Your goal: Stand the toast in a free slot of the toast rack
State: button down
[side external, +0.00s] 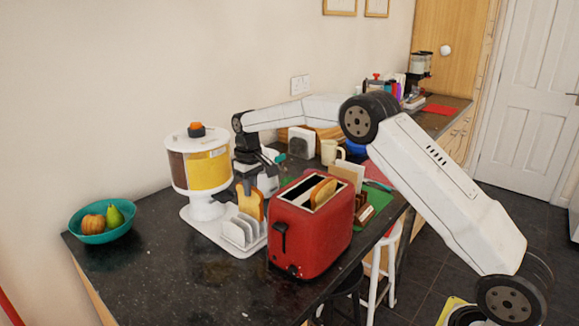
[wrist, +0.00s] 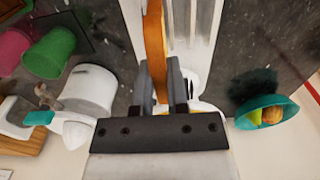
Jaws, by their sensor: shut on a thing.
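My gripper (side external: 246,184) is shut on a slice of toast (side external: 250,204), which hangs upright beneath it. In the wrist view the toast (wrist: 155,45) shows edge-on between the two fingers (wrist: 163,88). The white toast rack (side external: 238,231) stands on a white tray, in front of the cereal dispenser. The held toast is at the rack's back right in the side view. In the wrist view the rack's pale dividers (wrist: 195,22) lie just right of the toast. I cannot tell whether the toast's lower edge is inside a slot or touches the rack.
A red toaster (side external: 312,238) with another slice (side external: 323,192) in it stands close to the rack's right. The cereal dispenser (side external: 200,170) rises behind the rack. A teal fruit bowl (side external: 103,222) is at the left. Dark counter between bowl and tray is clear.

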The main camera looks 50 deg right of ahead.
jog(key=shift+f, duration=1.5)
jog(key=c, duration=0.6)
grip_release()
jog(key=shift+o, duration=0.2)
jog(key=shift+r, duration=0.1)
jog(key=shift+r, duration=3.9)
jog(key=shift+a, duration=0.1)
